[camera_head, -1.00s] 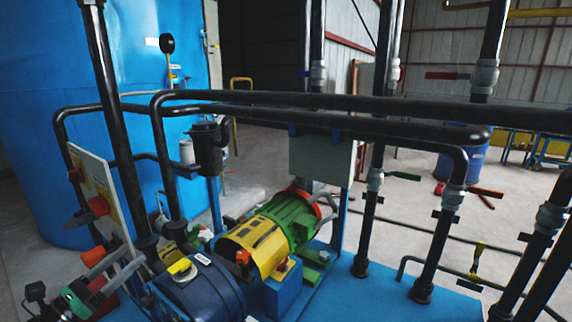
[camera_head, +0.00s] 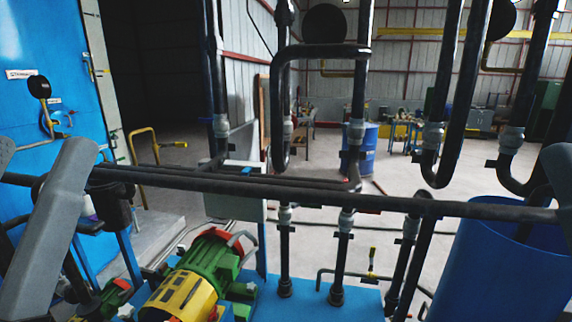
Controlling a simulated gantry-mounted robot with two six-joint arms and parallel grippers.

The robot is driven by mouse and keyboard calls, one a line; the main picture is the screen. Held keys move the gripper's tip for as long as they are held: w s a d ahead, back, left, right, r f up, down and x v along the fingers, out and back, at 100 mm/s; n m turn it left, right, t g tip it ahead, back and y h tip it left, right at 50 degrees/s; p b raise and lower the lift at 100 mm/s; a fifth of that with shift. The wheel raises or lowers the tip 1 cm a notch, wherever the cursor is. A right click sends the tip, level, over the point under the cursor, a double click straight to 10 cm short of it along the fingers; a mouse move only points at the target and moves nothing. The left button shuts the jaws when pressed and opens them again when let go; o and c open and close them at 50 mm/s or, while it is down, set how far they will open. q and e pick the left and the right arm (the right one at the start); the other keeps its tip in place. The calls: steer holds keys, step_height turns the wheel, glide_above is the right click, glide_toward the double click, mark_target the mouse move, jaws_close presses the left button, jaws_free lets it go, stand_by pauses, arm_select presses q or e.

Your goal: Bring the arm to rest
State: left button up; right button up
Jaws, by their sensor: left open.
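My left gripper (camera_head: 38,155) shows at the left edge as two thick grey fingers with a gap between them. The larger finger slants up from the bottom left, and the other is cut off by the edge. It is open, with nothing visible between the fingers. It lies in front of the dark horizontal pipes (camera_head: 310,195) and the blue tank wall (camera_head: 35,100); contact cannot be told. A grey part at the right edge looks like part of my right gripper (camera_head: 560,170), mostly cut off.
Below the pipes stand a green motor (camera_head: 208,258) and a yellow coupling guard (camera_head: 178,300). Several upright dark pipes fill the middle. A blue open vessel (camera_head: 495,265) stands at lower right. A blue drum (camera_head: 360,150) stands behind on open concrete floor (camera_head: 300,250).

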step_height(320, 180, up, 30)
steer(key=p, duration=2.6)
steer(key=shift+f, duration=0.15)
steer(key=shift+f, duration=0.1)
